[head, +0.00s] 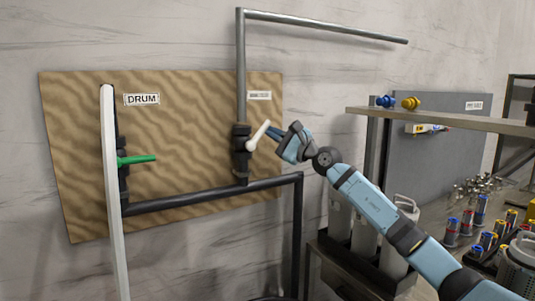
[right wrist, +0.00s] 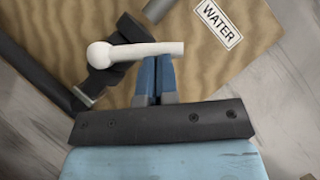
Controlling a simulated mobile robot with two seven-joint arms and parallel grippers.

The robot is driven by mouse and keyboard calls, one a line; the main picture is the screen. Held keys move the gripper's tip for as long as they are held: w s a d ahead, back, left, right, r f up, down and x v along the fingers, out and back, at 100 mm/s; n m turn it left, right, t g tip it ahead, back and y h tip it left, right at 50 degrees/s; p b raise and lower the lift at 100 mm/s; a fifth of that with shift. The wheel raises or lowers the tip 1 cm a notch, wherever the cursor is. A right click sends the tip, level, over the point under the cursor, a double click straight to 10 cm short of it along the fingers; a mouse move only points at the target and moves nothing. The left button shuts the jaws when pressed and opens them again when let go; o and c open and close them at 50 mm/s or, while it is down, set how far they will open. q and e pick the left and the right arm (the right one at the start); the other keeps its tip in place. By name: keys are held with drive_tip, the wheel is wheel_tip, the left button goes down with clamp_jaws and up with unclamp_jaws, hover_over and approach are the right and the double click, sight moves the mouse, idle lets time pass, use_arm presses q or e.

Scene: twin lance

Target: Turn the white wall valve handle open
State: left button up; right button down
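The white valve handle (head: 258,135) sits on a dark valve body (head: 241,150) on the right part of the wooden wall board. It slants up to the right. My right gripper (head: 272,132) is at the handle's free end, coming from the right. In the right wrist view the white handle (right wrist: 135,51) lies across the tips of my two blue fingers (right wrist: 155,75). The fingers are close together with no handle between them, and their tips seem to meet its side; exact contact is hard to tell. My left gripper is not in view.
The wooden board (head: 180,110) also carries a green valve handle (head: 137,160) by the DRUM label (head: 142,99). A white upright pole (head: 110,190) stands in front. A WATER label (right wrist: 219,23) is near the white handle. A shelf (head: 440,121) and white containers (head: 365,235) are at the right.

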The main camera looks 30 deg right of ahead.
sight(266, 123)
drive_tip(key=r+n+g, duration=0.1)
drive_tip(key=n, duration=0.1)
drive_tip(key=a+r+n+g, duration=0.1)
drive_tip(key=n, duration=0.1)
drive_tip(key=a+r+n+g, duration=0.1)
drive_tip(key=n, duration=0.1)
drive_tip(key=shift+a+n+g, duration=0.2)
drive_tip(key=shift+n+g, duration=0.1)
drive_tip(key=shift+g, duration=0.1)
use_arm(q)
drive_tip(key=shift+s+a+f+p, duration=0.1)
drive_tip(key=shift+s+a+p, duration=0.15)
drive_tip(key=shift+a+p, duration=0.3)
use_arm(e)
drive_tip(key=shift+w+a+n+g, duration=0.1)
drive_tip(key=shift+a+n+g, duration=0.25)
drive_tip(key=shift+n, duration=0.15)
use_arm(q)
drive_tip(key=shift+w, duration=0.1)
use_arm(e)
drive_tip(key=shift+r, duration=0.1)
use_arm(q)
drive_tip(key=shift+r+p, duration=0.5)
drive_tip(key=shift+p, duration=0.65)
use_arm(e)
wheel_tip(266, 123, up, 20)
